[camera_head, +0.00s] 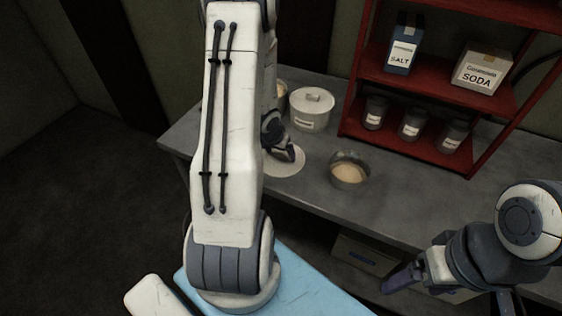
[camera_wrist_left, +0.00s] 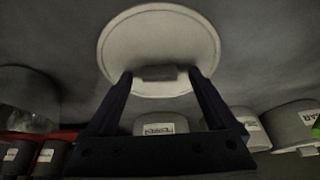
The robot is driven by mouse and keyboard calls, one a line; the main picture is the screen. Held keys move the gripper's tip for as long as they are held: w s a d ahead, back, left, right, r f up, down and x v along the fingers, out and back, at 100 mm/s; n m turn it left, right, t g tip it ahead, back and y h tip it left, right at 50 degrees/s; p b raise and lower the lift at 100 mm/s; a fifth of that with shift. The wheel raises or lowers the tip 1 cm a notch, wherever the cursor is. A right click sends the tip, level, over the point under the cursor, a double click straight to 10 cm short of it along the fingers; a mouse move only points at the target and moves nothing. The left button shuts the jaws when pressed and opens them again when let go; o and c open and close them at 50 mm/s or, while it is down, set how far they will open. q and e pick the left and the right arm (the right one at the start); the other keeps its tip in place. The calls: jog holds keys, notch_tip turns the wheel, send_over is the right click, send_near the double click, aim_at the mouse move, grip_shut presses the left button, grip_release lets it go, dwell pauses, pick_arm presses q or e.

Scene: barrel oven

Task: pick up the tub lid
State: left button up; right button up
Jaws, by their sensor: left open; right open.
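The tub lid (camera_head: 292,168) is a pale round disc lying on the grey table, partly hidden by my left arm and gripper. In the left wrist view the lid (camera_wrist_left: 158,32) shows almost whole, with a grey bar handle (camera_wrist_left: 158,73) near its lower edge. My left gripper (camera_head: 286,154) is over the lid. In the wrist view its two dark fingers (camera_wrist_left: 160,76) are apart, one on each side of the handle, with nothing visibly clamped. Whether they touch the handle cannot be told. My right gripper (camera_head: 402,279) is open and empty, in front of the table at the right.
A lidded white tub (camera_head: 310,119) stands behind the lid, with another tub (camera_head: 282,95) partly hidden by my arm. A metal bowl (camera_head: 349,178) stands to the right. A red shelf (camera_head: 436,104) holds jars, a salt box (camera_head: 402,50) and a soda box (camera_head: 482,72). The table's front right is clear.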

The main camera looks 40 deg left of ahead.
pick_arm(q)
jog(key=c, duration=1.4)
